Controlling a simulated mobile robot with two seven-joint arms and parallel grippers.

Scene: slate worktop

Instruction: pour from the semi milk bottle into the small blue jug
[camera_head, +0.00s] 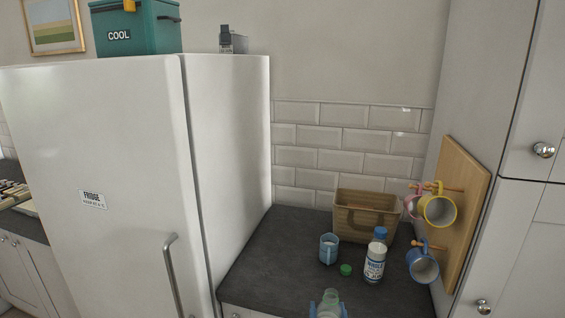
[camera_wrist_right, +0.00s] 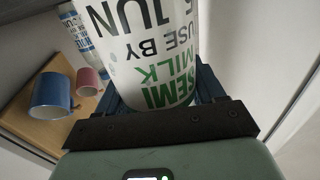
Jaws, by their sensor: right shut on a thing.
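The semi milk bottle (camera_wrist_right: 155,50) fills the middle of the right wrist view, its white label with black and green print upside down there. My right gripper (camera_head: 328,306) is shut on it. In the head view only the bottle's pale top (camera_head: 330,296) shows at the bottom edge, with no cap on it. The small blue jug (camera_head: 329,249) stands upright on the worktop, beyond the bottle and apart from it; its contents are unclear. A green cap (camera_head: 346,270) lies on the worktop just right of the jug. My left gripper is not in view.
The blue-capped whole milk bottle (camera_head: 375,262) stands right of the jug. A wicker basket (camera_head: 365,214) is behind them. Mugs, including a blue one (camera_head: 423,266), hang from a wooden board (camera_head: 468,205) at right. The fridge (camera_head: 110,150) bounds the worktop (camera_head: 275,270) on the left.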

